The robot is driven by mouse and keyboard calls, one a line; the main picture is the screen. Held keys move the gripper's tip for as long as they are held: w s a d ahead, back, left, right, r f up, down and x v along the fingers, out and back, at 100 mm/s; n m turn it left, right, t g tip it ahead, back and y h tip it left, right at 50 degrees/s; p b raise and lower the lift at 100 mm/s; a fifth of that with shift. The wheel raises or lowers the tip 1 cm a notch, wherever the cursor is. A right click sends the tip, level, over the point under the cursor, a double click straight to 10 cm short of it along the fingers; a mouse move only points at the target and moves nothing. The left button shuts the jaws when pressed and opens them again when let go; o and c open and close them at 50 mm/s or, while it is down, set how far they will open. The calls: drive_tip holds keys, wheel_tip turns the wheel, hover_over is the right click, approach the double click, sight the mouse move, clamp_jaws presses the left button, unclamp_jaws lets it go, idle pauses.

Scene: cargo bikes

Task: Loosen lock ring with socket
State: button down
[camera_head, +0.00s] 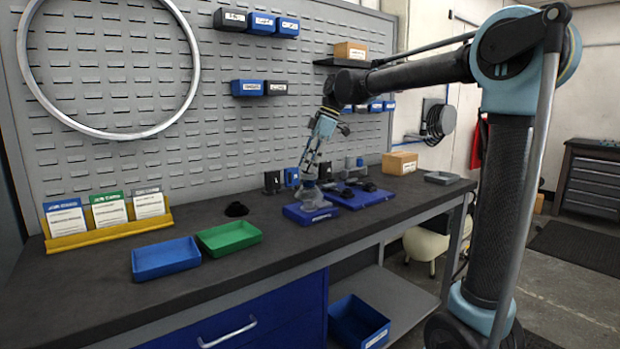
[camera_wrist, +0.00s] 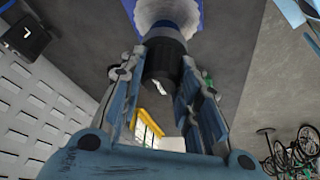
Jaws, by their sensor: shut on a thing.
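My gripper (camera_head: 311,168) points down over the bench, above a grey, partly see-through-looking part (camera_head: 308,196) on a small blue tray (camera_head: 300,220). In the wrist view my gripper (camera_wrist: 162,66) is shut on a dark cylindrical socket (camera_wrist: 164,52), one finger on each side. The socket's far end meets or overlaps the pale ribbed part (camera_wrist: 168,12); I cannot tell whether it is seated. The lock ring is not distinguishable; the socket may hide it.
A second blue tray (camera_head: 349,203) with dark parts lies just right. Black and blue holders (camera_head: 272,182) stand behind. Empty blue (camera_head: 166,260) and green (camera_head: 229,238) bins, a card rack (camera_head: 109,222) and a small black part (camera_head: 236,210) are left. The pegboard (camera_head: 125,70) is behind.

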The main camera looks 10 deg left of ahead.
drive_tip(key=m+t, duration=0.1)
drive_tip(key=m, duration=0.2)
drive_tip(key=shift+m, duration=0.4)
drive_tip(key=m+t, duration=0.1)
drive_tip(key=m, duration=0.2)
drive_tip(key=shift+m+t, duration=0.4)
drive_tip(key=shift+f, duration=0.95)
idle(1.1)
drive_tip(key=c, duration=1.9)
unclamp_jaws()
clamp_jaws()
